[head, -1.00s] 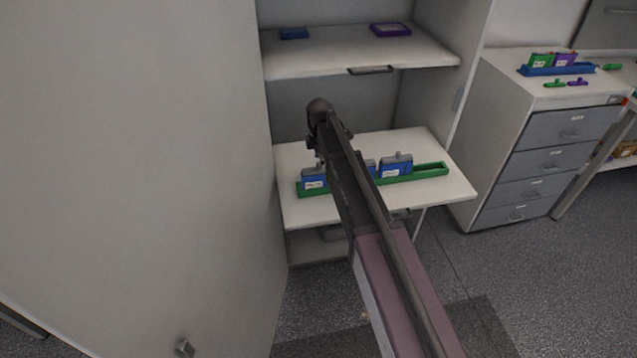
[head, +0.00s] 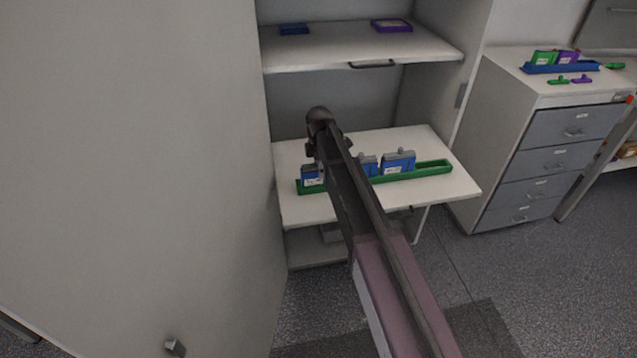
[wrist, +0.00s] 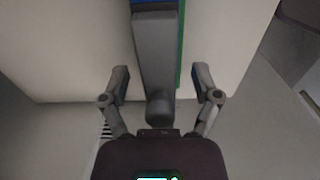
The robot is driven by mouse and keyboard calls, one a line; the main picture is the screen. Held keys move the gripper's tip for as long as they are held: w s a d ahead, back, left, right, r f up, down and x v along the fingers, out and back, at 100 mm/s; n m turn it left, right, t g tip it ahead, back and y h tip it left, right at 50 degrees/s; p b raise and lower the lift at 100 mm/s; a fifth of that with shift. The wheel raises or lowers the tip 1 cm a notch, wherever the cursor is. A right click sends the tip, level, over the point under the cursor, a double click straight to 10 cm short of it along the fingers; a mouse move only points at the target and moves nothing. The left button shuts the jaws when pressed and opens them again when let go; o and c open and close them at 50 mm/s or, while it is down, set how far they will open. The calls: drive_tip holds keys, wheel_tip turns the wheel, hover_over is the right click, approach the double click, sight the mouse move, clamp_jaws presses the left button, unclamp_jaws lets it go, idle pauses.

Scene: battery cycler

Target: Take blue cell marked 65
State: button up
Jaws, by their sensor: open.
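Blue cells with grey tops and white labels stand in a green rack (head: 431,170) on the cabinet's lower shelf. I see a left cell (head: 312,176), a partly hidden middle cell (head: 369,166) and a right cell (head: 398,163). Their numbers are too small to read, so I cannot tell which is 65. My gripper (wrist: 162,82) is open. In the wrist view a long grey part (wrist: 155,50) extends between its fingers, with gaps on both sides. Blue shows at its far end and the rack's green edge (wrist: 182,40) beside it. In the head view my arm hides part of the rack.
The lower shelf (head: 440,200) is bare in front of the rack. An upper shelf (head: 350,45) holds a blue tray (head: 294,29) and a purple one (head: 392,26). A large pale panel (head: 130,150) stands close on the left. A drawer unit (head: 545,140) stands right.

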drive_tip(key=shift+f, duration=0.3)
drive_tip(key=shift+c, duration=0.2)
clamp_jaws()
